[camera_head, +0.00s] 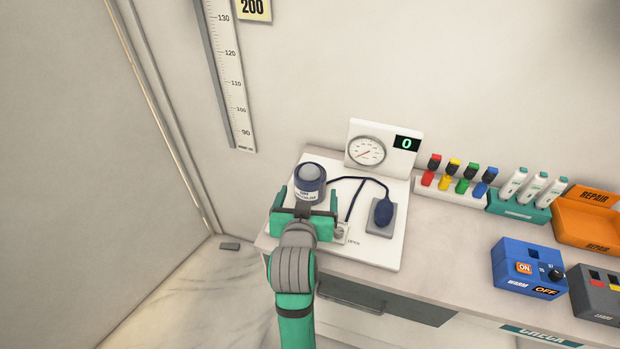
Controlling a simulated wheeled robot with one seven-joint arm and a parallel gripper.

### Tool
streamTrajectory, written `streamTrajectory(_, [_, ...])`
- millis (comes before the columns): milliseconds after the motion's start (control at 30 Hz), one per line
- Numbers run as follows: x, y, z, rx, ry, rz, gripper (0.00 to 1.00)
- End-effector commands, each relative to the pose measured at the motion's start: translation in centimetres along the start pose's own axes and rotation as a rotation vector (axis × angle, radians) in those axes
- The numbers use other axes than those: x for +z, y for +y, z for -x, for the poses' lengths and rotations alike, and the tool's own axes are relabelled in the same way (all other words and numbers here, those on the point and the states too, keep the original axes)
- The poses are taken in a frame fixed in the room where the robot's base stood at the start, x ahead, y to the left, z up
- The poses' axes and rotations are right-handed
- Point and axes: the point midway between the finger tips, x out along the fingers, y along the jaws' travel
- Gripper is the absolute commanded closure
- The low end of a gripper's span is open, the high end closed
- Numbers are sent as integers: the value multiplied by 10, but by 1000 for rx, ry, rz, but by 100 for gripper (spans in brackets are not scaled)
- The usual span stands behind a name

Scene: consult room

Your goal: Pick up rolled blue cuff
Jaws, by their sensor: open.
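The rolled blue cuff (311,184) is a dark blue cylinder with a pale label and a grey top. It stands upright at the left of a white board (385,252) on the counter. My gripper (306,199) is open at the near side of the cuff, with one green finger toward its left and the other toward its right. The gripper body hides the cuff's lower front. I cannot tell whether the fingers touch it.
A dark tube runs from the cuff to a blue bulb (383,212) on a grey pad. A gauge panel (370,148) stands behind. Colored plugs (460,178), an orange bin (588,220) and a blue switch box (528,265) are to the right. A wall is at left.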

Motion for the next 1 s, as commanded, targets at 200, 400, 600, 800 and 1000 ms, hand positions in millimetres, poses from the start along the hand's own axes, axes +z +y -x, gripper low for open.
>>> streamTrajectory(200, [1, 0, -31, 0, -1, 0, 13])
streamTrajectory(400, [1, -1, -42, 0, 0, 0, 13])
streamTrajectory(600, [6, -3, -68, 0, -1, 1, 13])
streamTrajectory(800, [6, -3, -89, 0, 0, 0, 13])
streamTrajectory(1000, [6, -3, -91, -1, 1, 0, 13])
